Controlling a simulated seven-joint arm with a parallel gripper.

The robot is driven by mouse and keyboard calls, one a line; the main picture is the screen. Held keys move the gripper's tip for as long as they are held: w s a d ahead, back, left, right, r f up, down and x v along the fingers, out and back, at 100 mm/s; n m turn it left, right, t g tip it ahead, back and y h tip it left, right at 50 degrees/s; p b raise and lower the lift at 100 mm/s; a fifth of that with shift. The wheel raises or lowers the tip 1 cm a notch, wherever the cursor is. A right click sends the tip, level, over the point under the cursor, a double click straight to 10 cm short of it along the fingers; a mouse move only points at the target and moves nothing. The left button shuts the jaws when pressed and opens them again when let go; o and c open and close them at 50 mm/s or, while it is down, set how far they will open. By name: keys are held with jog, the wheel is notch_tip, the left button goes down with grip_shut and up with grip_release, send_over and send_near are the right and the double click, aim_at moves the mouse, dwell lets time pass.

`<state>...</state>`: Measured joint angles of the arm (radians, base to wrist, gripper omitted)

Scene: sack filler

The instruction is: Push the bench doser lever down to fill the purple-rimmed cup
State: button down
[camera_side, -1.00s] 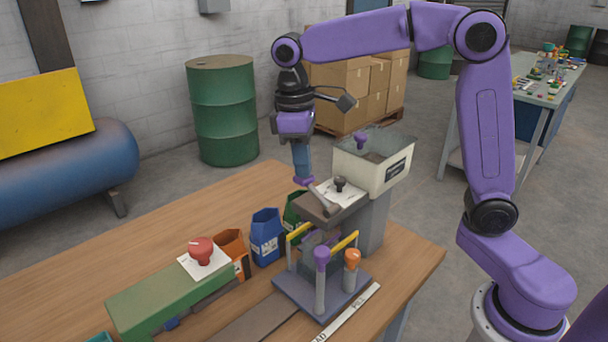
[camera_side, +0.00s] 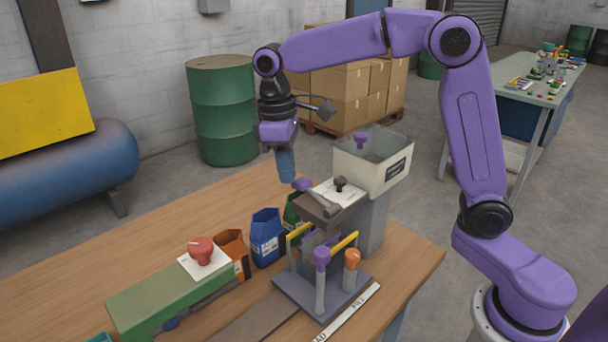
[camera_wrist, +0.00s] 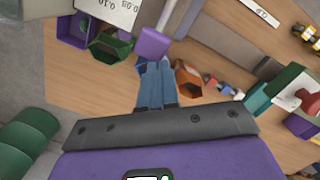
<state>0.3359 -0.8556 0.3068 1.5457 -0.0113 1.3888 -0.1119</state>
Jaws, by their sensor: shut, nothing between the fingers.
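The bench doser has a cream hopper (camera_side: 372,172) on a grey column. Its lever (camera_side: 325,203) ends in a purple knob (camera_side: 302,185), which sticks out left over the bench. In the wrist view the purple knob (camera_wrist: 151,45) lies just beyond my fingertips. My gripper (camera_side: 286,180) is shut and empty, pointing down just left of the knob. A small gap seems to show between them. In the wrist view its blue fingers (camera_wrist: 157,70) are together. A purple shape (camera_side: 317,238) shows under the doser head between yellow rails; I cannot tell whether it is the purple-rimmed cup.
Blue (camera_side: 266,238), green and orange open sacks stand left of the doser. A green box with a red knob (camera_side: 201,250) is at front left. Purple-capped (camera_side: 321,256) and orange-capped (camera_side: 352,258) posts stand in front of the doser. The back-left wooden bench is clear.

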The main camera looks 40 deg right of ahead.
notch_tip(320, 180, up, 12)
jog(key=w, duration=0.1)
jog(key=shift+a, duration=0.4)
dwell(1.6)
jog(key=s+d+f+n, duration=0.1)
jog(key=s+d+f, duration=0.2)
jog(key=s+f, duration=0.3)
jog(key=s+d+f+n, duration=0.2)
jog(key=s+f, duration=0.4)
jog(key=s, duration=0.7)
jog(key=s+d+f+n+t+y, duration=0.1)
jog(key=s+d+f+n, duration=0.1)
jog(key=s+f, duration=0.5)
jog(key=shift+s+d, duration=0.85)
jog(key=shift+s, duration=0.4)
